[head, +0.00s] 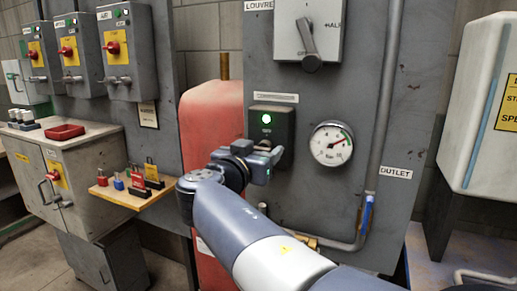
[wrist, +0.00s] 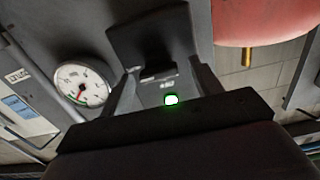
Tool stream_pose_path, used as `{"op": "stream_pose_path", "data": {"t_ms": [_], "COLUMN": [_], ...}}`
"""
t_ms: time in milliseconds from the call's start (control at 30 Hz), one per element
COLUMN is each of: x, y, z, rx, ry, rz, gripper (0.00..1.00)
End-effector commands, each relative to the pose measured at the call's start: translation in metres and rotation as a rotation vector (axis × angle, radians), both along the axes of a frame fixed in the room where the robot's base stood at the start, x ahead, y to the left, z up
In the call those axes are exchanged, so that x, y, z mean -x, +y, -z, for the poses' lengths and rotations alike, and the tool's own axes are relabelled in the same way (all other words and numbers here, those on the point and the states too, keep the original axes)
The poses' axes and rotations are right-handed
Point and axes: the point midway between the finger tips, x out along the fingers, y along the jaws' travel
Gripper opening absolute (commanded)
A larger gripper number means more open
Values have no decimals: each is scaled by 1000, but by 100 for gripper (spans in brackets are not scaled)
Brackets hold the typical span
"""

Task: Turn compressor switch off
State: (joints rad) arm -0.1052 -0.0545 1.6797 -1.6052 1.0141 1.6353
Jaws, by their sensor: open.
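The compressor switch seems to be the dark box (head: 272,121) with a lit green lamp, on the grey panel beside the red tank. Its lower part is partly hidden behind my gripper (head: 272,160) in the head view. In the wrist view, which is turned roughly upside down, the dark switch (wrist: 150,42) and its green lamp (wrist: 171,99) show between the two fingers of my gripper (wrist: 163,85). My gripper is open, close in front of the switch, with nothing held. I cannot tell whether the fingers touch it.
A round gauge (head: 332,143) sits right of the switch, with a grey pipe (head: 382,100) and blue valve handle (head: 366,214) beyond. A large lever switch (head: 308,40) is above. The red tank (head: 208,115) stands left. A wooden shelf (head: 125,197) holds padlocks.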

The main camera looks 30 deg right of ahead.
Motion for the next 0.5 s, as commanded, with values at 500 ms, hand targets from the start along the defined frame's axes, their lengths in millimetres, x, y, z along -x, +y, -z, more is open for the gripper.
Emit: {"op": "stream_pose_path", "data": {"t_ms": [500], "x": [-2], "y": [-3], "z": [0], "rx": [0], "ry": [0], "rz": [-1], "gripper": [47]}}
